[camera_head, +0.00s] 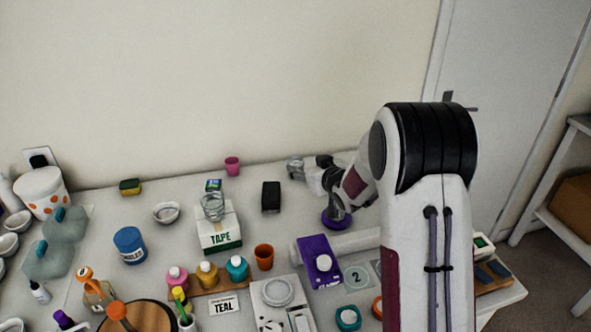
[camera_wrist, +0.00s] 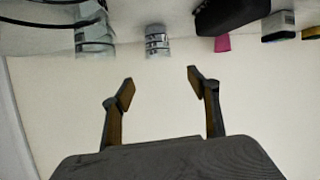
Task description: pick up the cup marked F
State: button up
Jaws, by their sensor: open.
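My gripper (camera_wrist: 161,80) is open and empty in the wrist view, its two fingers apart with bare wall between them. A clear, greyish cup (camera_wrist: 157,41) stands just beyond the fingertips, slightly left of centre, apart from them. A second clear cup (camera_wrist: 95,30) is farther left, with a dark cable across it. In the head view, a clear cup (camera_head: 295,167) stands at the back of the table, left of my dark gripper (camera_head: 325,162). A pink cup (camera_head: 232,166) and an orange cup (camera_head: 264,257) also stand there. No letter F is legible on any cup.
A black box (camera_head: 271,196) stands left of my gripper. A purple box (camera_head: 320,262) lies in front. The wall is close behind.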

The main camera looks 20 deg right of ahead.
jog(key=shift+w, duration=0.1)
send_near(293, 159)
jog(key=shift+w+a, duration=0.15)
jog(key=shift+w, duration=0.4)
jog(key=shift+w+a, duration=0.15)
jog(key=shift+w, duration=0.4)
jog(key=shift+w, duration=0.1)
jog(key=shift+w+f, duration=0.85)
jog(key=shift+w, duration=0.15)
jog(key=shift+x, duration=1.25)
jog(key=shift+d, duration=0.1)
jog(key=c, duration=1.2)
